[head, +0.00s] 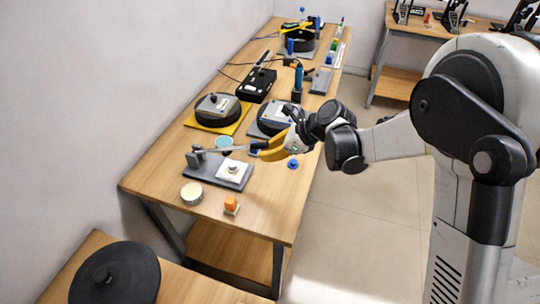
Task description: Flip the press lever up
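The press (208,172) is a grey base plate on the near part of the wooden table. A small post stands at its left end, and a white square block with a round top (233,168) sits on its right part. The fingers overlap the lever's end, so I cannot tell contact or finger gap.
A round tin (191,194) and an orange-topped block (231,205) lie in front of the press. Round dark devices (218,109) stand behind it, and a blue knob (293,163) is to the right. A black disc (115,275) lies on the nearer table.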

